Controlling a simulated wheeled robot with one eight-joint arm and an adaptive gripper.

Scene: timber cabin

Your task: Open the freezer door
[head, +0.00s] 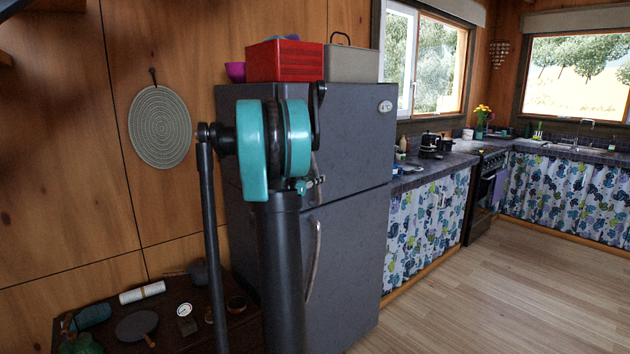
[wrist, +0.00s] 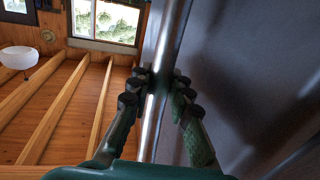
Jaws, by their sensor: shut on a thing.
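The dark grey fridge-freezer stands against the timber wall, with the freezer door (head: 355,140) on top and a larger lower door (head: 350,265) beneath. The freezer door looks closed. My gripper (head: 316,182) is at the lower left part of the freezer door, by its handle, partly hidden behind my arm. In the wrist view my gripper's fingers (wrist: 158,88) are closed around a shiny metal handle bar (wrist: 169,40), one on each side. The freezer handle (head: 314,163) is mostly covered by my arm in the head view.
A red crate (head: 285,62) and a beige box (head: 351,64) sit on top of the fridge. A low dark table (head: 165,335) with several items stands at left. A counter with a floral curtain (head: 425,218) runs right. The wooden floor (head: 500,300) in front is clear.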

